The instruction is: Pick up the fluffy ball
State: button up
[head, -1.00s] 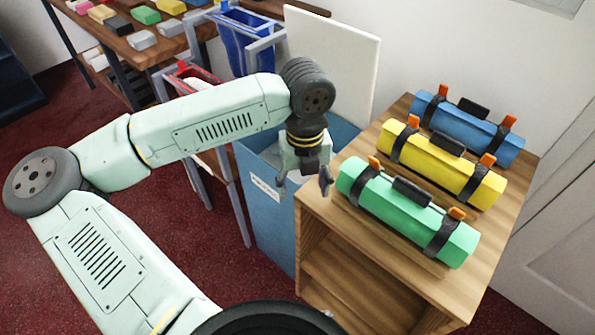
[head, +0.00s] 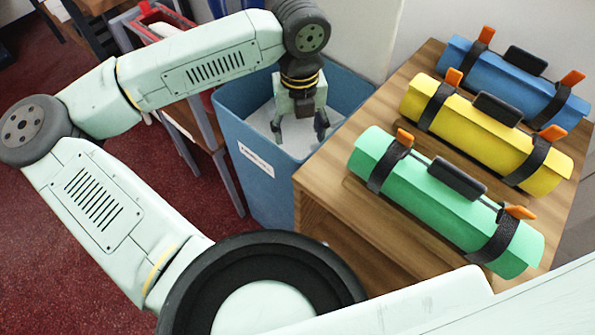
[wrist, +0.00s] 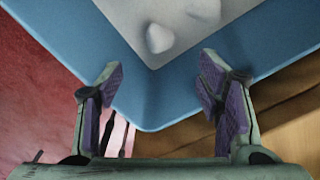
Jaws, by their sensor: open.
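A small pale grey-white lump (wrist: 159,39) lies on the light inside of a blue bin (head: 262,208), near one corner, in the wrist view. A second pale lump (wrist: 204,10) lies beyond it at the top edge. Either could be the fluffy ball; their texture is too blurred to tell. In the head view I cannot make out either lump clearly. My gripper (head: 299,133) points down over the bin's opening, open and empty. In the wrist view its purple-padded fingers (wrist: 160,75) are spread wide, over the bin's near corner, apart from both lumps.
A wooden shelf unit (head: 335,205) stands right beside the bin. Green (head: 425,205), yellow (head: 445,125) and blue (head: 490,72) strapped rolls lie on top. A stand with a red-rimmed holder (head: 160,22) is behind left. Dark red carpet (head: 190,215) is open at left.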

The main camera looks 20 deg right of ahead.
aim_at(297, 158)
notch_tip(297, 158, down, 6)
jog(key=shift+f, duration=0.2)
jog(key=shift+w+a+f+p, duration=0.1)
jog(key=shift+f+p, duration=0.15)
jog(key=shift+f, duration=0.65)
jog(key=shift+w+d+f+p, duration=0.1)
jog(key=shift+f+p, duration=0.2)
jog(key=shift+f, duration=0.6)
jog(key=shift+w+a+f+p, duration=0.1)
jog(key=shift+f+p, duration=0.15)
jog(key=shift+f, duration=0.65)
jog(key=shift+c, duration=0.5)
jog(key=c, duration=0.7)
